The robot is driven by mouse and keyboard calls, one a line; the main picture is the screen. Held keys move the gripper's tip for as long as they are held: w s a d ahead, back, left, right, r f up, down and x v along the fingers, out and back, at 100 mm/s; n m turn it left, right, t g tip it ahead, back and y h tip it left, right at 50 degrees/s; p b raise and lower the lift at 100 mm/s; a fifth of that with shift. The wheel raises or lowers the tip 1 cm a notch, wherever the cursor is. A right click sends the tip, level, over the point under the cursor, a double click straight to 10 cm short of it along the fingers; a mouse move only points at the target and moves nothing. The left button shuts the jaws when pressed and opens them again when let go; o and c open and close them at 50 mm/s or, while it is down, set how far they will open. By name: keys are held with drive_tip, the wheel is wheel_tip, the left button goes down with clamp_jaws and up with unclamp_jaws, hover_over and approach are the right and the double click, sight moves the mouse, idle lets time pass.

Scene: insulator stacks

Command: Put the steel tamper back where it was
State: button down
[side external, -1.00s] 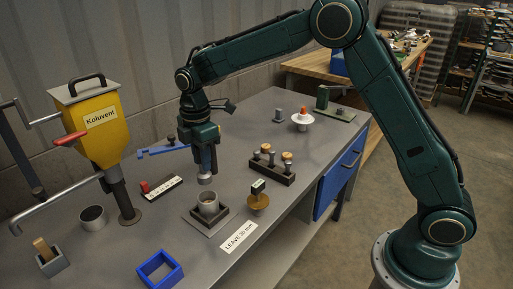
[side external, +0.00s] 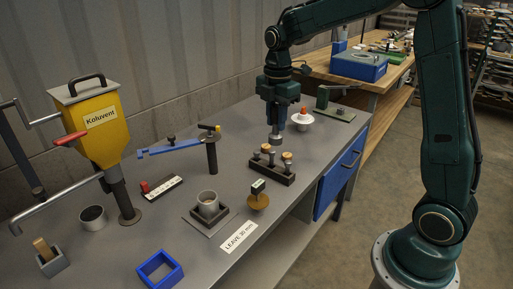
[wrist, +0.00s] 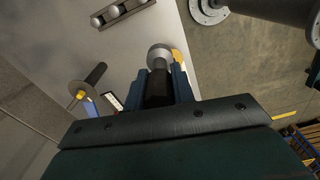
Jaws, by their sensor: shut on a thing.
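The steel tamper (side external: 275,138) hangs head-down from my gripper (side external: 278,118), its round grey head clear of the bench and just behind the dark rack (side external: 283,177) in the side view. My gripper is shut on the tamper's handle, which the fingers mostly hide. In the wrist view the tamper's bright round head (wrist: 160,56) shows beyond the blue fingers of my gripper (wrist: 160,82). Any empty slot is hard to make out.
A white disc-shaped insulator (side external: 304,122) with an orange top stands close to the right of my gripper. A blue swing arm on a dark post (side external: 212,155), a grey cup in a square holder (side external: 208,200) and a brass stamp-like piece (side external: 258,200) stand to the left.

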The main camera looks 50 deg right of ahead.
drive_tip(key=shift+s+d+r, duration=0.15)
drive_tip(key=shift+s+d, duration=0.15)
drive_tip(key=shift+d, duration=0.05)
wheel_tip(320, 180, down, 20)
idle(1.0)
drive_tip(key=c, duration=1.2)
unclamp_jaws()
drive_tip(key=shift+f, duration=0.2)
drive_tip(key=shift+o, duration=0.2)
drive_tip(key=shift+r, duration=0.15)
